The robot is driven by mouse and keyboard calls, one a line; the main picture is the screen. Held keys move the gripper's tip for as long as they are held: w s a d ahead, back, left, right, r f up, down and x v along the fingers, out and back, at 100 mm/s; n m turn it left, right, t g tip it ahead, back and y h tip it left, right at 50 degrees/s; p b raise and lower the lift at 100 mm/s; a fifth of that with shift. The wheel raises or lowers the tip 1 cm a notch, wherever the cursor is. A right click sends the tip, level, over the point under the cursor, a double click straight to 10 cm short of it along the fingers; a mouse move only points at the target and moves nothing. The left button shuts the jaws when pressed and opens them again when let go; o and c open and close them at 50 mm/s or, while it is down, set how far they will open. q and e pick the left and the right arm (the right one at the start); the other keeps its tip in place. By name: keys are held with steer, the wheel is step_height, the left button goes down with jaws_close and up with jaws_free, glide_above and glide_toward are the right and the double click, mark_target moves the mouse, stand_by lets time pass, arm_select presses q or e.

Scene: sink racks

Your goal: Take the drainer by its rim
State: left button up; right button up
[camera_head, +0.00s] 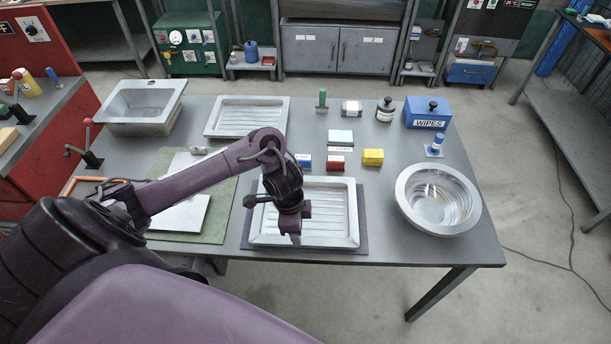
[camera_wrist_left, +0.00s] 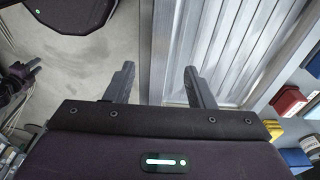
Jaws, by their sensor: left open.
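A metal drainer (camera_head: 340,230) with a ribbed floor lies flat on a dark mat at the near side of the table. My left gripper (camera_head: 292,236) is over its near part and hides some of its ribs and near rim. In the left wrist view the gripper (camera_wrist_left: 158,88) is open, with its two fingers apart and nothing held. The drainer's rim (camera_wrist_left: 162,55) runs through the gap between the fingers; whether a finger touches it I cannot tell. A second ribbed metal drainer (camera_head: 247,102) lies farther back. My right gripper is not in view.
A round metal bowl (camera_head: 410,205) stands to the right. Blue, red (camera_head: 336,164) and yellow (camera_head: 373,157) blocks sit just behind the near drainer. A square sink basin (camera_head: 143,123) stands at the back left. A green mat (camera_head: 225,200) with a pale board lies to the left.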

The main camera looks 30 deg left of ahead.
mark_target(304, 240)
arm_select(q)
steer(key=f, duration=0.2)
steer(key=d+f, duration=0.1)
steer(key=f, duration=0.3)
steer(key=shift+w+d+f, duration=0.15)
steer(key=shift+w+f, duration=0.1)
steer(key=shift+w, duration=0.15)
jaws_close()
steer(key=shift+w, duration=0.1)
